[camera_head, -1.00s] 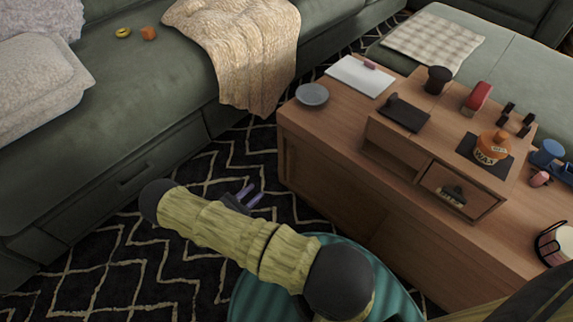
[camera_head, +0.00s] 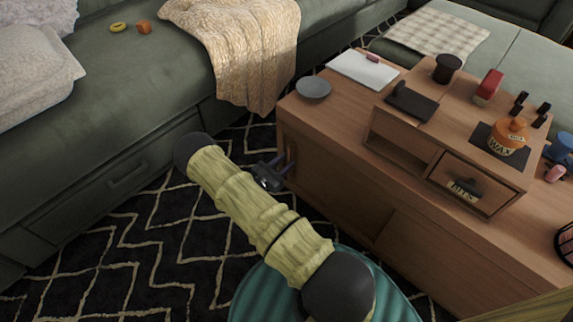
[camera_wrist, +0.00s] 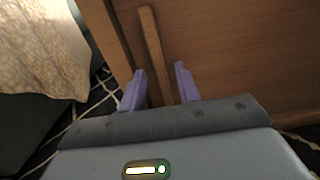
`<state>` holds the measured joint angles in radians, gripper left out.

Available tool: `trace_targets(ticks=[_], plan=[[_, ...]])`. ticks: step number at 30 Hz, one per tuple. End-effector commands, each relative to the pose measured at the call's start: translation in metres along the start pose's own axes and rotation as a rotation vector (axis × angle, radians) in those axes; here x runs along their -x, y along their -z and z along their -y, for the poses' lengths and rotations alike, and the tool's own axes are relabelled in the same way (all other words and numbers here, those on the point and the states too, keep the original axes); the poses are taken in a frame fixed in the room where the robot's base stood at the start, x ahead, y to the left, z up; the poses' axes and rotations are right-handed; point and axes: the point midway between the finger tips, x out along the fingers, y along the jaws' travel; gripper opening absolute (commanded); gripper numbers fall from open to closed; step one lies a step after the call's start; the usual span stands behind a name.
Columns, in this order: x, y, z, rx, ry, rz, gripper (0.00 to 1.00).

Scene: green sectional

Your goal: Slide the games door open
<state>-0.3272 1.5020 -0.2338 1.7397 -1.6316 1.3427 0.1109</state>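The wooden cabinet (camera_head: 318,110) has a lower front with a sliding door panel (camera_head: 335,200) at its left; no label for games is readable on it. A slim upright wooden bar handle (camera_wrist: 152,45) stands near the panel's left edge; in the head view it shows small (camera_head: 291,155). My gripper (camera_head: 279,171) is at this handle, low beside the cabinet. In the wrist view the two purple fingers of my gripper (camera_wrist: 159,74) are apart, one on each side of the bar. Whether either finger touches it I cannot tell.
A second lower panel (camera_head: 430,255) lies to the right. On top are a drawer unit with a drawer labelled BITS (camera_head: 470,187), a wax bottle (camera_head: 508,138) and a grey plate (camera_head: 313,88). The green sofa (camera_head: 100,150) stands left, with patterned rug (camera_head: 130,255) between.

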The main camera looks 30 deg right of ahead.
Motion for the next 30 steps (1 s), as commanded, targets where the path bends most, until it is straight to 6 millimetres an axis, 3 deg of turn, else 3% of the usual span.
trace_targets(ticks=[4,12,13,18,30], plan=[[-0.012,0.001,0.0,0.0,0.0,0.0,0.33],[-0.015,-0.001,0.001,0.0,0.002,0.0,0.33],[-0.015,-0.001,0.001,0.0,0.002,0.0,0.31],[-0.015,-0.001,0.001,0.0,0.003,0.0,0.0],[-0.018,-0.001,0.003,0.0,0.005,0.002,0.0]])
